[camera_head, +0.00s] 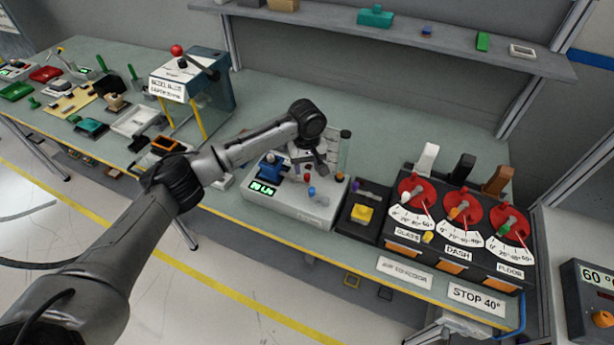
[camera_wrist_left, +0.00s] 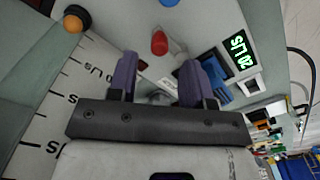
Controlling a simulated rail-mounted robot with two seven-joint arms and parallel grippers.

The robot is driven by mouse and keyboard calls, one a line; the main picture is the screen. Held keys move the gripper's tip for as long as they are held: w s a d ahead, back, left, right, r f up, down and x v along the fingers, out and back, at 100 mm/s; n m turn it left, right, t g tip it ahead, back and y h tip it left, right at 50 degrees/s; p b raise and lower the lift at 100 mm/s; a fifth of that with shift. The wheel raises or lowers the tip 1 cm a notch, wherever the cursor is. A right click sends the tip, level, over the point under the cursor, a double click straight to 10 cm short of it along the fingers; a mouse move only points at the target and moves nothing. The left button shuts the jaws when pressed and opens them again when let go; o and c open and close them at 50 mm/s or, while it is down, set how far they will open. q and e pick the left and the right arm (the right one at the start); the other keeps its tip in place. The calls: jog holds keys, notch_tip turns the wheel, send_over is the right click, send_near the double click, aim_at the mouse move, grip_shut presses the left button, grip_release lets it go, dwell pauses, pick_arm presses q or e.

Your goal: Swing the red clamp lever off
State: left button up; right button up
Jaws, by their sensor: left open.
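A small red upright piece (camera_head: 311,191), which looks like the red clamp lever's handle, stands on the top of the grey module with a green display (camera_head: 263,188). It also shows in the left wrist view as a red cylinder (camera_wrist_left: 159,43), beyond and between the fingertips, apart from them. My left gripper (camera_head: 317,168) hangs over the module; its two purple fingers in the left wrist view (camera_wrist_left: 157,78) are spread with no object held. The lever's base and pivot are hard to make out. My right gripper is not in view.
A blue fixture (camera_head: 270,166) sits on the module left of my gripper. A black box with a yellow button (camera_head: 362,212) and a dial panel with red discs (camera_head: 460,206) stand to the right. A shelf (camera_head: 400,32) spans above. The bench behind the module is clear.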

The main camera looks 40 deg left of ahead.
aim_at(307, 175)
pick_arm(q)
jog(key=shift+f, duration=2.35)
jog(key=shift+c, duration=0.4)
grip_shut()
